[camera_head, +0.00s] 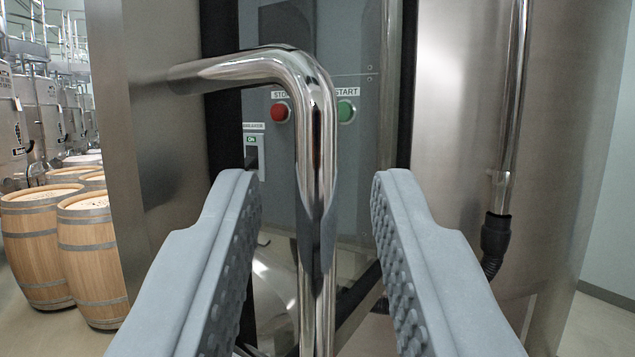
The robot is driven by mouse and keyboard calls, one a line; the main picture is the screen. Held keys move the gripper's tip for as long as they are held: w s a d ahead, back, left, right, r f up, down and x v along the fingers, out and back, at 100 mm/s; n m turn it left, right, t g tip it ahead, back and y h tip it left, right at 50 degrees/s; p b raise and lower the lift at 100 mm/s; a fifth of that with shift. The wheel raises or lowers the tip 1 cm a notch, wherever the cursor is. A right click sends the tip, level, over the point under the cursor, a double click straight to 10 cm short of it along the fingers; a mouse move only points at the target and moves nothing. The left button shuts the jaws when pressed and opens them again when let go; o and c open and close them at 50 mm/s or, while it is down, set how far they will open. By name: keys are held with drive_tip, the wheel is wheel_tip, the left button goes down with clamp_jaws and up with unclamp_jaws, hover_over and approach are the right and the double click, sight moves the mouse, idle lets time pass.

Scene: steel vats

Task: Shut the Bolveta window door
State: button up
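A steel door panel (160,150) stands on the left, swung away from the opening beside it. A shiny bent tubular handle (315,130) comes off this panel, curves over and runs down. My gripper (315,190) is open, with one ridged grey finger on each side of the handle's vertical bar. I see a gap on both sides, so neither finger touches the bar. The handle's lower end runs out of the picture at the bottom.
Behind the handle is a grey control panel (355,60) with a red stop button (280,112) and a green start button (346,111). A large steel vat (455,130) with a vertical pipe is on the right. Wooden barrels (92,260) and more vats stand at the left.

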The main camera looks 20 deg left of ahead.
drive_tip(key=shift+w+a+r, duration=0.1)
drive_tip(key=shift+w+r, duration=0.05)
drive_tip(key=shift+w, duration=0.15)
clamp_jaws()
idle(0.4)
